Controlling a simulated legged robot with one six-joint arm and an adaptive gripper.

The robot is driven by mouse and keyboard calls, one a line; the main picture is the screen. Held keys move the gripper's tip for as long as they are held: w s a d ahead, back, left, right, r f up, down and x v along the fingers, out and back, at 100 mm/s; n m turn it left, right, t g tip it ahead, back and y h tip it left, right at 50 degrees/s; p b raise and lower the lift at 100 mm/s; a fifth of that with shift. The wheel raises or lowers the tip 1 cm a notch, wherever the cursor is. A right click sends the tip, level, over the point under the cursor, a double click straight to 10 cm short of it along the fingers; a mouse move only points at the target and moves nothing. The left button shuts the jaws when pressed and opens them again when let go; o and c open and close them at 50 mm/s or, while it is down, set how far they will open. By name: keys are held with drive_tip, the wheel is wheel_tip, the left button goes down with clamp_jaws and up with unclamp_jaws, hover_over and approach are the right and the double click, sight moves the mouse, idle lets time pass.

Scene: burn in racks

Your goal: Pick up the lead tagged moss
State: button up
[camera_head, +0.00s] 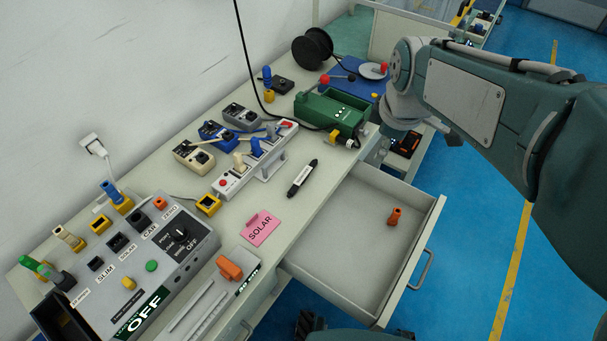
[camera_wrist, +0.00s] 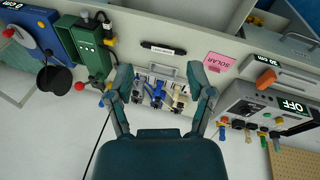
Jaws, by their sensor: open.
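No tag reading moss can be made out in either view. A green plug-ended lead (camera_head: 38,267) stands at the far left of the bench in the head view, beside a grey panel box. Its tag is too small to read. Other plug-ended leads near it are beige (camera_head: 68,237) and blue (camera_head: 111,192). My gripper (camera_wrist: 164,72) is open and empty in the wrist view. Its fingers frame the power strip and small meters from above, apart from the plug-ended leads. In the head view my gripper is out of sight.
The grey panel box (camera_head: 192,262) reads OFF. A pink SOLAR card (camera_head: 262,228), a black marker (camera_head: 301,178) and a green device (camera_head: 322,112) lie on the bench. An open drawer (camera_head: 340,245) holds an orange piece (camera_head: 394,216). A black cable hangs across the bench.

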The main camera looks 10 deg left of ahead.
drive_tip(key=w+a+f+n+g, duration=0.2)
drive_tip(key=w+a+f+n, duration=0.45)
drive_tip(key=a+n, duration=0.2)
drive_tip(key=n, duration=0.8)
hover_over(302, 176)
wheel_tip(302, 176, down, 10)
drive_tip(key=shift+g+h, duration=0.4)
wheel_tip(302, 176, down, 10)
drive_tip(key=shift+f, duration=0.15)
clamp_jaws()
